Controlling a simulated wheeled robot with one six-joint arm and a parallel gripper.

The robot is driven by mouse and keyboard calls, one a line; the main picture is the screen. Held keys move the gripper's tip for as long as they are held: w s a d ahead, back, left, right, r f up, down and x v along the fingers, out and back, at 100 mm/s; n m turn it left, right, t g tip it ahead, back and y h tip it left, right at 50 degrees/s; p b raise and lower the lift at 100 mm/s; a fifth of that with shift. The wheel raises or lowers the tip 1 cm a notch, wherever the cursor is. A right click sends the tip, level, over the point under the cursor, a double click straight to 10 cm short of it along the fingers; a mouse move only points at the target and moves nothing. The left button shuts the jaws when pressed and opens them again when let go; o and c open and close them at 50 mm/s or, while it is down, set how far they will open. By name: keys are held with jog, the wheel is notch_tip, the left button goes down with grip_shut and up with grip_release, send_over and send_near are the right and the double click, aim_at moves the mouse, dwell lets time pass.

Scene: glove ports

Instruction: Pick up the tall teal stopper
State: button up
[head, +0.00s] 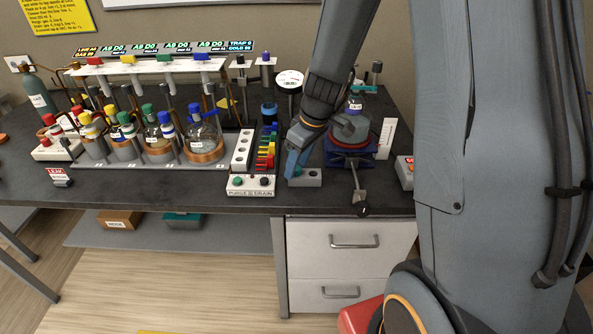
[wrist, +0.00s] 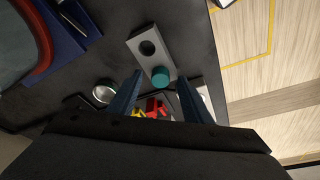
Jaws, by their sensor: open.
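The tall teal stopper (wrist: 160,76) shows in the wrist view as a round teal top, standing at one end of a small grey block (wrist: 140,33) with a dark hole beside it. My gripper (wrist: 155,78) is open, its two blue fingers apart with the stopper between or just beyond their tips. I cannot tell whether either finger touches it. In the head view my gripper (head: 297,165) is low over the grey block (head: 312,178) at the bench's front edge, and it hides the stopper there.
Left of my gripper are a rack of coloured clips (head: 266,150) and a white control panel (head: 250,186). A blue jack stand (head: 350,158) with a flask is close on the right. Glass flasks (head: 203,140) stand further left. The bench's front edge is near.

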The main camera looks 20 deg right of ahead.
jog(key=c, duration=1.1)
jog(key=shift+c, duration=0.2)
